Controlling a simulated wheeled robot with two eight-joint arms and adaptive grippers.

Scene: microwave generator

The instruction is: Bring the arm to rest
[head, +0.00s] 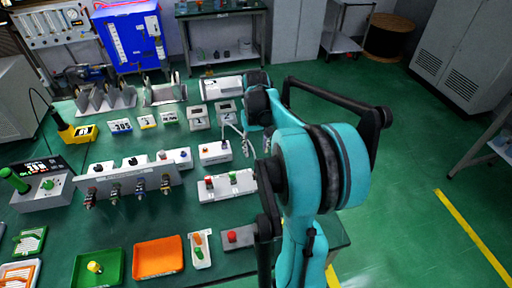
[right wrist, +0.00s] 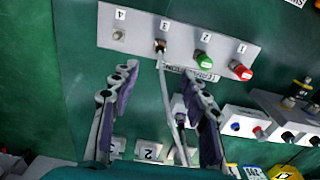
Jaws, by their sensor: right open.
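My right arm (head: 325,175) is teal and reaches over the right side of the workbench (head: 210,238) in the head view. My right gripper (head: 240,152) is open above the bench, partly hidden by the arm. In the right wrist view, the open gripper (right wrist: 160,72) has its two fingers apart, pointing toward a white terminal box (right wrist: 180,40) with a red button (right wrist: 240,70) and a green button (right wrist: 203,62). A pale cable runs from a plug (right wrist: 160,46) on that box and passes between the fingers in the picture; I cannot tell whether they touch it. My left gripper is not in view.
The bench holds a row of connectors on a grey rail (head: 128,190), a green tray (head: 98,268), an orange tray (head: 158,258) and a red-button box (head: 238,237). Several numbered meters stand behind.

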